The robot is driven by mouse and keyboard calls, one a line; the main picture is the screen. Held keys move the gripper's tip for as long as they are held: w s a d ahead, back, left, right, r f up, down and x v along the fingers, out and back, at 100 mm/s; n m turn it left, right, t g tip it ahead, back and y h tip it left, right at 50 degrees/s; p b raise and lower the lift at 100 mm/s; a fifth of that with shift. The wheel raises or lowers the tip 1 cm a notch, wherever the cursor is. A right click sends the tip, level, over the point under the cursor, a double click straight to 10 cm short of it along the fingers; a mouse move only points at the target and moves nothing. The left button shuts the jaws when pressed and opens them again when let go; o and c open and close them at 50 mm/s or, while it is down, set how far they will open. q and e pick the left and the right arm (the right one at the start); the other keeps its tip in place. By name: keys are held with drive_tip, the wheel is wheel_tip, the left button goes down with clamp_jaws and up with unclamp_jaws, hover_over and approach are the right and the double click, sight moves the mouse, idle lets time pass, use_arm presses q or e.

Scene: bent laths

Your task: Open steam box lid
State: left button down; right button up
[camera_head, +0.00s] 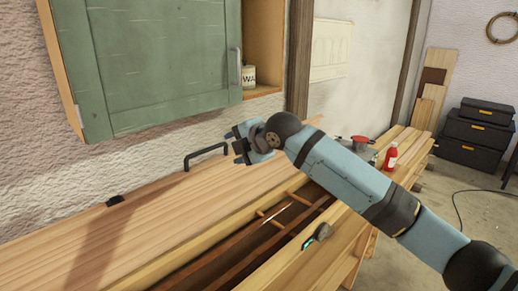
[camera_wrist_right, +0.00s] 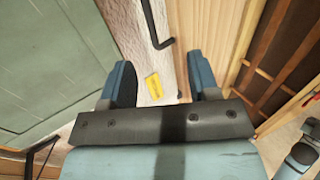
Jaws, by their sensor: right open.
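The steam box lid (camera_head: 130,229) is a long pale wooden panel on the wall side of the box. A black bar handle (camera_head: 207,152) is at its far edge, and the handle also shows in the right wrist view (camera_wrist_right: 150,22). The long box (camera_head: 268,232) shows its dark inside and wooden slats, so it is at least partly uncovered. My right gripper (camera_head: 240,146) is open and empty, just right of the handle in the head view. In the right wrist view its fingers (camera_wrist_right: 162,76) are spread, with the handle beyond them and nothing between. My left gripper is out of view.
A green cabinet (camera_head: 150,62) hangs on the wall above the lid. A small dark grey object (camera_head: 319,235) is on the box's front edge. A red bottle (camera_head: 390,157) and a grey pot (camera_head: 361,144) stand at the far end. Black cases (camera_head: 476,132) are at the back right.

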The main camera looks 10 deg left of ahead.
use_arm(q)
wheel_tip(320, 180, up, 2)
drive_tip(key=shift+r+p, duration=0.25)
drive_tip(key=shift+p, duration=0.8)
use_arm(e)
drive_tip(key=s+d+r, duration=0.1)
drive_tip(key=s+d, duration=0.4)
drive_tip(key=d, duration=0.2)
drive_tip(key=shift+s, duration=0.15)
